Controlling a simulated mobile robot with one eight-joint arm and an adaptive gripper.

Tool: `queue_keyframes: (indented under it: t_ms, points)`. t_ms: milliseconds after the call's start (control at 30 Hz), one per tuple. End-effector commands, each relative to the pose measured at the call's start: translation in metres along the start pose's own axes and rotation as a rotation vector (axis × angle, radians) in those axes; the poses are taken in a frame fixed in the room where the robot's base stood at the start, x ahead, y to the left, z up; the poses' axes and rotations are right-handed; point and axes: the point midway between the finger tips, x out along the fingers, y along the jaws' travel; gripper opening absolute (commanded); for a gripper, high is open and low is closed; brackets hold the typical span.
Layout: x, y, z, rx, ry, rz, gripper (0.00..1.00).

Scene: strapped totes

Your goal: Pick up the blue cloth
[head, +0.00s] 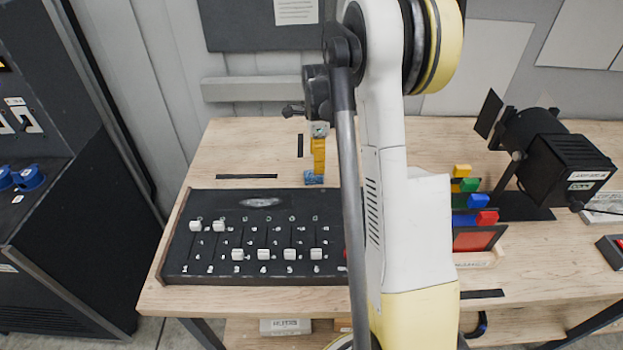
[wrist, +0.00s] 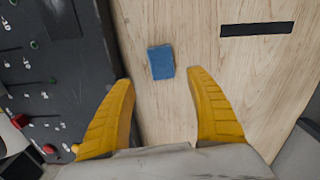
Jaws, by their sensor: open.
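The blue cloth (wrist: 160,62) is a small folded rectangle lying flat on the wooden table, right of the black fader panel in the wrist view. In the head view the cloth (head: 313,178) shows just behind the panel's back edge, under the fingers. My gripper (wrist: 160,84) has its two yellow fingers spread apart, with nothing between them. The cloth lies just beyond the fingertips, lined up with the gap. In the head view my gripper (head: 318,157) points down over the cloth; its height above the cloth is hard to tell.
The black fader panel (head: 262,203) with white knobs stands close by the cloth. A black stage lamp (head: 565,165) and a rack of coloured pieces (head: 475,240) stand to the right. A black tape strip (wrist: 256,29) marks the table. The wood around the cloth is bare.

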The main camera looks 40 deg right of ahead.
Motion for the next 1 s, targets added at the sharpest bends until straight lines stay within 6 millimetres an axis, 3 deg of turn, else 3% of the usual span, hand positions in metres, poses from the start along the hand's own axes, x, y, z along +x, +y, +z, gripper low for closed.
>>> queue_keyframes:
  t_ms: [500,733,900,1000]
  points:
    - [0.065,-0.004,0.007,-0.002,0.000,-0.001,0.65]
    - [0.065,-0.004,0.007,-0.002,0.000,-0.001,0.65]
    - [0.065,-0.004,0.007,-0.002,0.000,-0.001,0.18]
    - [0.065,-0.004,0.007,-0.002,0.000,-0.001,0.17]
